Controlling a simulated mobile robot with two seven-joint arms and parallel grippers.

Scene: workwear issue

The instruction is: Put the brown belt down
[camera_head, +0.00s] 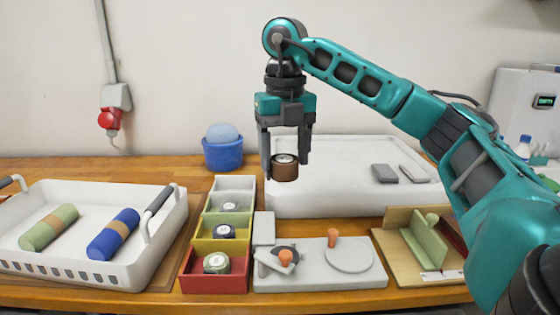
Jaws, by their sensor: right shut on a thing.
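My right gripper (285,152) is shut on the brown belt (285,173), a small rolled coil with a pale centre. It holds the coil above the front left part of the large white tray (330,203), clear of any surface as far as I can tell. To the left and nearer stands a row of coloured bins. The back grey-white bin (235,184) looks empty. The green bin (230,219), the yellow bin (224,246) and the red bin (211,285) each hold a rolled coil. My left gripper is not in view.
A white basket (152,247) with a green roll (48,228) and a blue roll (113,234) stands at the left. A grey fixture (318,273) with orange knobs is at front centre, beside a wooden stand (405,260).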

